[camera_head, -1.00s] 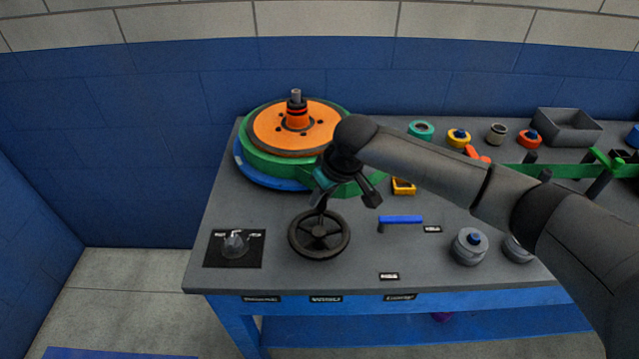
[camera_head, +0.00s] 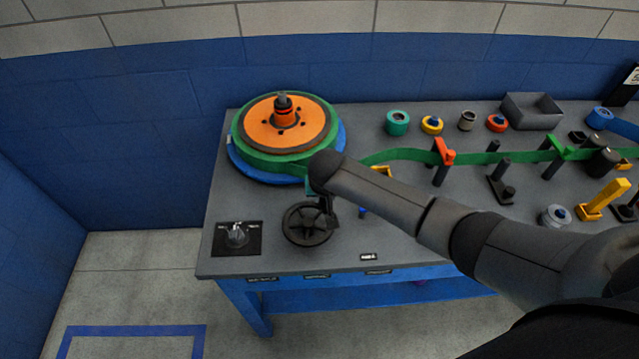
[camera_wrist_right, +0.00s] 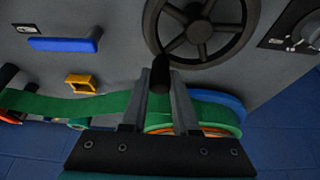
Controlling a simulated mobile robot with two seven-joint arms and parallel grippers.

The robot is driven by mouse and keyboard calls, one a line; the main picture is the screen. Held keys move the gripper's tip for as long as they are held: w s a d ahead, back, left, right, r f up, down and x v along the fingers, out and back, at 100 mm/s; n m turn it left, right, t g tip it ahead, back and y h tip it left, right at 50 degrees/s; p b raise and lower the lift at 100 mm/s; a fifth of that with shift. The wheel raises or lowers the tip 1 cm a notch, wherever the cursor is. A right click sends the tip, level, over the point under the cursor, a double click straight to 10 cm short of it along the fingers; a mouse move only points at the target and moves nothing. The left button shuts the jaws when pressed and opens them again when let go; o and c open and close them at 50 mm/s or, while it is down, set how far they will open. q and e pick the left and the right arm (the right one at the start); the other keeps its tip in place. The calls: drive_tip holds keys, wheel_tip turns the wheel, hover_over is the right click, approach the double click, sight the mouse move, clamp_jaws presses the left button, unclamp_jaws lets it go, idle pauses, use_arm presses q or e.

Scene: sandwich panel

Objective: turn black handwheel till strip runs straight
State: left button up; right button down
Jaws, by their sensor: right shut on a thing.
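The black handwheel (camera_head: 306,226) with several spokes lies at the bench's front left. It also shows at the top of the right wrist view (camera_wrist_right: 200,28). My right gripper (camera_head: 328,207) is at the wheel's upper right rim, partly hidden by my own arm. In the right wrist view its fingers (camera_wrist_right: 161,85) are shut on the wheel's black knob (camera_wrist_right: 160,72). The green strip (camera_head: 405,154) leaves the green and orange reel (camera_head: 280,128) and bows before reaching the red-orange guide (camera_head: 442,152). My arm hides part of it near the reel. My left gripper is out of view.
A black dial plate (camera_head: 238,238) lies left of the wheel. A blue bar (camera_wrist_right: 65,45) shows in the right wrist view. Several rollers and a grey bin (camera_head: 532,112) stand at the back right. Black posts (camera_head: 500,180) stand along the strip.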

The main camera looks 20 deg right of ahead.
drive_tip(key=shift+s+d+m+h+p, duration=0.25)
drive_tip(key=shift+s+m+h+p, duration=0.2)
drive_tip(key=shift+m+p, duration=0.4)
drive_tip(key=c, duration=0.7)
unclamp_jaws()
drive_tip(key=shift+s+a+r, duration=0.15)
drive_tip(key=shift+r, duration=0.4)
drive_tip(key=p+v, duration=0.2)
drive_tip(key=v, duration=1.2)
drive_tip(key=shift+r+p, duration=0.1)
drive_tip(key=shift+p, duration=0.3)
